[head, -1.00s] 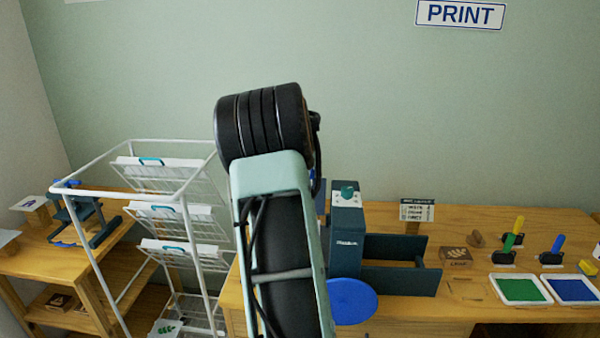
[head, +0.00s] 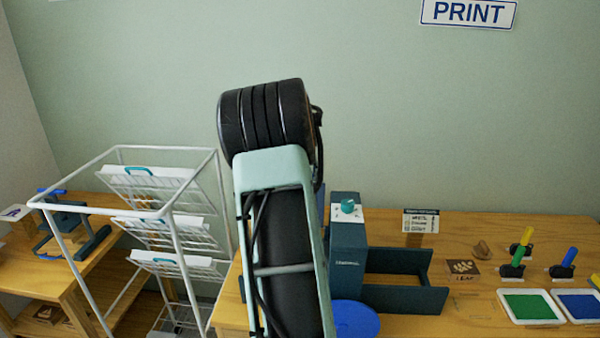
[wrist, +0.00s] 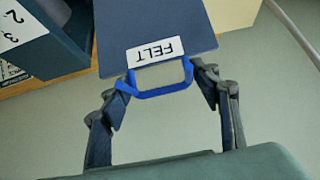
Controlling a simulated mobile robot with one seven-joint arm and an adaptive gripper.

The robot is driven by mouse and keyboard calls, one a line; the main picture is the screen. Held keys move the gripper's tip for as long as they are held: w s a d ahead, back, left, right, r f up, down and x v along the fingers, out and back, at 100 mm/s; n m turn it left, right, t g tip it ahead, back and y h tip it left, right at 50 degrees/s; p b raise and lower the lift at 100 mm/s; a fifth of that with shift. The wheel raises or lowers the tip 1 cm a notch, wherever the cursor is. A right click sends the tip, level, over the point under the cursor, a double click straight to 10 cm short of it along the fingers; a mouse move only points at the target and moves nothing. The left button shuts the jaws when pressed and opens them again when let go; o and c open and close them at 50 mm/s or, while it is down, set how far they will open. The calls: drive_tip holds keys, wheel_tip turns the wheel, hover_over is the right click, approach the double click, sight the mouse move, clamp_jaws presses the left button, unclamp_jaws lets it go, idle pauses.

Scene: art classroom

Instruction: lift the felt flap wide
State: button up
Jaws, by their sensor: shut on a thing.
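The felt flap (wrist: 155,25) is a dark blue panel with a white FELT label, upside down at the top of the wrist view. A bright blue loop handle (wrist: 160,93) sits at its near edge, below the label. My gripper (wrist: 161,76) has a finger at each side of this handle and is shut on it. In the head view my arm covers the middle, and neither the gripper nor the flap can be made out.
A teal-grey machine (head: 347,245) stands on the wooden table (head: 468,225), with a blue disc (head: 356,318) in front. Ink trays (head: 530,306), rollers and small blocks lie at the right. A white wire rack (head: 172,235) stands left of my arm. A dark box (wrist: 40,45) borders the flap.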

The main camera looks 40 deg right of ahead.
drive_tip(key=shift+w+d+r, duration=0.2)
drive_tip(key=shift+w+r, duration=0.05)
drive_tip(key=shift+r, duration=0.25)
drive_tip(key=o, duration=1.4)
drive_tip(key=shift+f, duration=0.15)
drive_tip(key=shift+c, duration=0.2)
drive_tip(key=shift+w+d+f, duration=0.1)
drive_tip(key=shift+f, duration=0.1)
drive_tip(key=v, duration=1.2)
